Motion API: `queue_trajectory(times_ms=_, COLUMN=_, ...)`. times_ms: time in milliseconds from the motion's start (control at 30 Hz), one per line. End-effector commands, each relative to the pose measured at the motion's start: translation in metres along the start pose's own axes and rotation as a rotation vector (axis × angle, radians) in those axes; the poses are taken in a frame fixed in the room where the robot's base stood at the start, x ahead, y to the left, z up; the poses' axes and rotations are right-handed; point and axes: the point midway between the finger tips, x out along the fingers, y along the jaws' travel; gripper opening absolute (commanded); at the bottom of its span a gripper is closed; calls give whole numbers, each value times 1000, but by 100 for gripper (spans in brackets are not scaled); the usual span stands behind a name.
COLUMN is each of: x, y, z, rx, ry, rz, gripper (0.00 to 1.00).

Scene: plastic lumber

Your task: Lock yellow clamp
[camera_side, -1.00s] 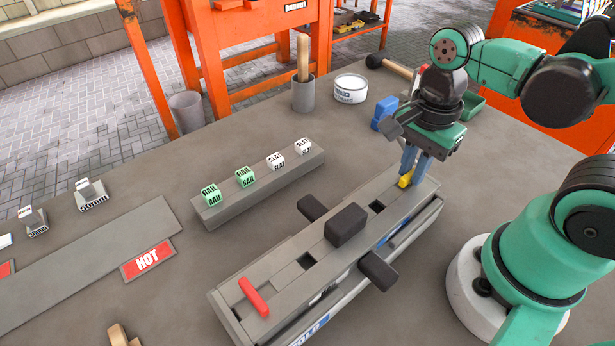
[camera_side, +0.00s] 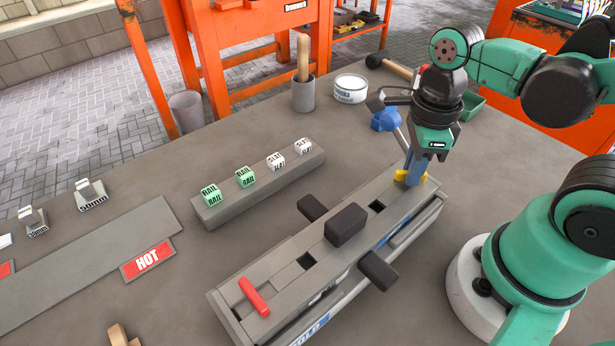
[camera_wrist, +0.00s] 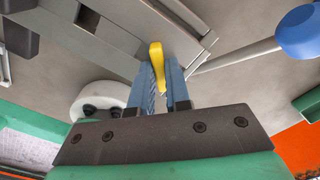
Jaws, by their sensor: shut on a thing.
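The yellow clamp (camera_side: 401,176) is a small lever at the far right end of the long grey fixture (camera_side: 290,262). My gripper (camera_side: 413,172) points down over that end, with its blue fingers around the lever and shut on it. Yellow shows on both sides of the fingers in the side view. In the wrist view the yellow clamp (camera_wrist: 156,62) stands between the two fingertips (camera_wrist: 160,84). A red clamp (camera_side: 254,298) lies on the near left end of the fixture. The fingers hide part of the yellow lever.
Black knobs (camera_side: 346,225) stick up and out around the fixture's middle. A grey block with several labelled cubes (camera_side: 245,176) lies behind it. A blue-headed tool (camera_side: 386,119), a white tin (camera_side: 350,89) and a cup (camera_side: 303,95) stand beyond. Bare bench lies between.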

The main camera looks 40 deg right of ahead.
Motion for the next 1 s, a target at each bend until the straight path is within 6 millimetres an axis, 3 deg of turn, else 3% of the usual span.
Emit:
queue_trajectory(times_ms=367, x=0, y=0, z=0, rx=84, ry=0, rz=0, gripper=0)
queue_trajectory(times_ms=633, x=0, y=0, z=0, rx=433, ry=0, rz=0, gripper=0)
queue_trajectory(times_ms=867, x=0, y=0, z=0, rx=475, ry=0, rz=0, gripper=0)
queue_trajectory(times_ms=900, x=0, y=0, z=0, rx=474, ry=0, rz=0, gripper=16)
queue_trajectory(times_ms=1000, x=0, y=0, z=0, rx=473, ry=0, rz=0, gripper=44)
